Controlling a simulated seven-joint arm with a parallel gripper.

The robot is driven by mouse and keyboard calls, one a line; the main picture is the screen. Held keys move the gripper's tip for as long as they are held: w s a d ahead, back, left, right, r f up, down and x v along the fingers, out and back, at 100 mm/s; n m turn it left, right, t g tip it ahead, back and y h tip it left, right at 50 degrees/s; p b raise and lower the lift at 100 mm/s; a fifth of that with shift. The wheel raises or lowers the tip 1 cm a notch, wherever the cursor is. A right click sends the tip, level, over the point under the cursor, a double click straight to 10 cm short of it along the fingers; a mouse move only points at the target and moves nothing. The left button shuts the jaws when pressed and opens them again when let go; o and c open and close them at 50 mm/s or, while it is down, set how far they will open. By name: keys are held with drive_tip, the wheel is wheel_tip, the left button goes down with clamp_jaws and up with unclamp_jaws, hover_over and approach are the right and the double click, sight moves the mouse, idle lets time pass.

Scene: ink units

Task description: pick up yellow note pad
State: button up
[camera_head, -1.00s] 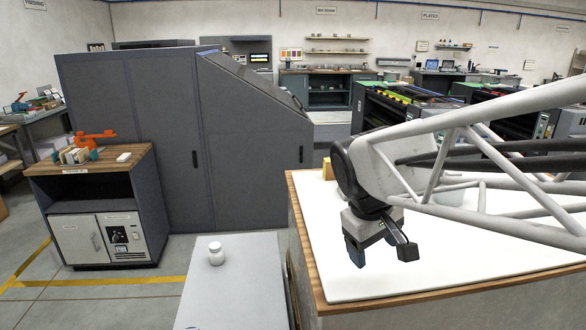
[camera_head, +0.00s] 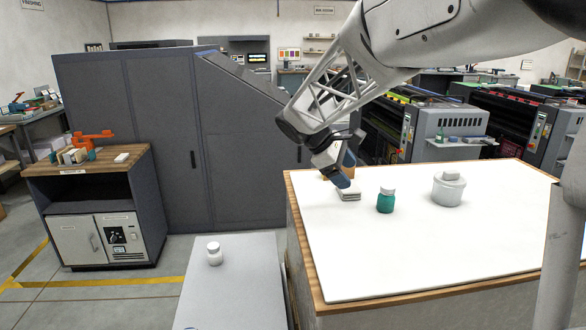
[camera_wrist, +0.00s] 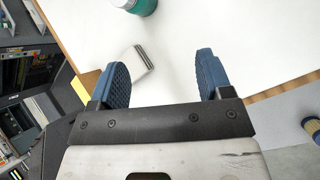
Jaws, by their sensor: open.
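The yellow note pad (camera_wrist: 84,86) shows in the wrist view at the table edge, beside the left finger and partly hidden by it. In the head view my gripper (camera_head: 344,176) hangs over the far left part of the white tabletop (camera_head: 430,250), close to the pad and above a small white-and-grey stack.
The white-and-grey stack (camera_head: 348,194) lies next to the yellow pad. A teal jar (camera_head: 386,201) and a white tub (camera_head: 448,189) stand to the right. The front of the tabletop is clear. A lower grey table (camera_head: 232,285) holds a white bottle (camera_head: 214,254).

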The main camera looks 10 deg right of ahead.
drive_tip(key=w+a+f+n+h, duration=0.1)
drive_tip(key=w+n+h, duration=0.1)
drive_tip(key=w, duration=0.6)
drive_tip(key=w+a+f+n+h, duration=0.1)
drive_tip(key=w+n+h, duration=0.1)
drive_tip(key=w, duration=0.6)
drive_tip(key=w+a+f+n+h, duration=0.1)
drive_tip(key=w+f+n, duration=0.1)
drive_tip(key=w, duration=0.6)
drive_tip(key=shift+a+f+h, duration=0.1)
drive_tip(key=shift+a+h, duration=0.1)
drive_tip(key=shift+h, duration=0.2)
drive_tip(key=shift+x, duration=1.3)
drive_tip(key=shift+x, duration=2.6)
drive_tip(key=shift+s, duration=0.1)
